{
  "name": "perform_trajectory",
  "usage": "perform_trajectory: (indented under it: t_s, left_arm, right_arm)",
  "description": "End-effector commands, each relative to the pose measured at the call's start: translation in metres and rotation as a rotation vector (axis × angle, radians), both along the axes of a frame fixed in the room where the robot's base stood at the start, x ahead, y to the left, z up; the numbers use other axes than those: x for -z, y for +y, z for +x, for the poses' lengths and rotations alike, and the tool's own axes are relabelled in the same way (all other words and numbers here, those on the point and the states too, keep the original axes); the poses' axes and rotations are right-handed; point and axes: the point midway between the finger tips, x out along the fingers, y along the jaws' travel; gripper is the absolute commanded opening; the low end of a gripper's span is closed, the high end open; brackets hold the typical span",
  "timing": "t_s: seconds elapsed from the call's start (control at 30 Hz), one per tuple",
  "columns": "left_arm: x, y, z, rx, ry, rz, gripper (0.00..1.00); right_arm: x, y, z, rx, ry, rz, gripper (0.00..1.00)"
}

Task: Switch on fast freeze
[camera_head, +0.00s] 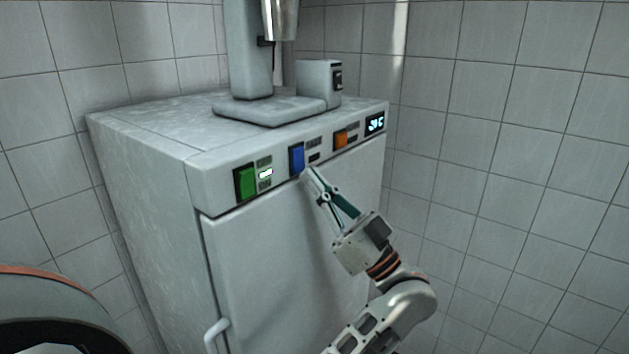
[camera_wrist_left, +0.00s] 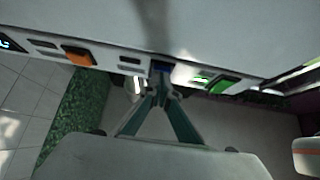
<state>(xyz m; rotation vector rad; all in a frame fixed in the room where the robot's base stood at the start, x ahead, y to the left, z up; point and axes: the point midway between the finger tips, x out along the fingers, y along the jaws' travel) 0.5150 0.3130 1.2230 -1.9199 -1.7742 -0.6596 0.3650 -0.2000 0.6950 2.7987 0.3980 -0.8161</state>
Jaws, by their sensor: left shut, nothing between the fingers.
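A white freezer cabinet (camera_head: 290,250) has a row of switches along the top of its front. A green switch (camera_head: 246,182) is at the left, with a lit indicator (camera_head: 265,174) beside it. A blue switch (camera_head: 297,159) is in the middle; the indicator (camera_head: 314,156) beside it is dark. An orange switch (camera_head: 341,139) is further right, its indicator also dark. The labels are too small to read. My left gripper (camera_head: 309,173) is shut and empty, its tips just below the blue switch. In the left wrist view the fingertips (camera_wrist_left: 160,88) partly cover the blue switch (camera_wrist_left: 161,67); contact cannot be told.
A lit display (camera_head: 375,123) sits at the right end of the panel. A mixer-like machine (camera_head: 262,108) with a metal cup (camera_head: 281,18) stands on top of the cabinet. The cabinet door has a handle (camera_head: 216,334) at lower left. Tiled walls (camera_head: 500,170) stand close behind and right.

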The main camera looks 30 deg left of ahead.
Motion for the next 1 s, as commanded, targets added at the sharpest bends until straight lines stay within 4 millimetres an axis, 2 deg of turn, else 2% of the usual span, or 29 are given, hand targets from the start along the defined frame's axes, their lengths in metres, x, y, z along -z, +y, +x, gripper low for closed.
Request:
perform_trajectory:
  t_s: [0.47,0.7,1.0]
  left_arm:
    - [0.0004,0.0004,-0.0006,-0.001,0.0,0.007,0.0]
    - [0.0044,0.0094,-0.0006,-0.006,-0.013,0.159,0.0]
    - [0.0023,0.0087,-0.0003,-0.004,-0.016,0.15,0.0]
  right_arm:
    - [0.0064,-0.003,-0.0023,-0.001,0.009,-0.007,0.55]
    - [0.0113,-0.0031,-0.0019,-0.001,0.007,-0.007,0.55]
    - [0.0066,-0.0025,-0.0003,0.0,0.002,-0.005,0.55]
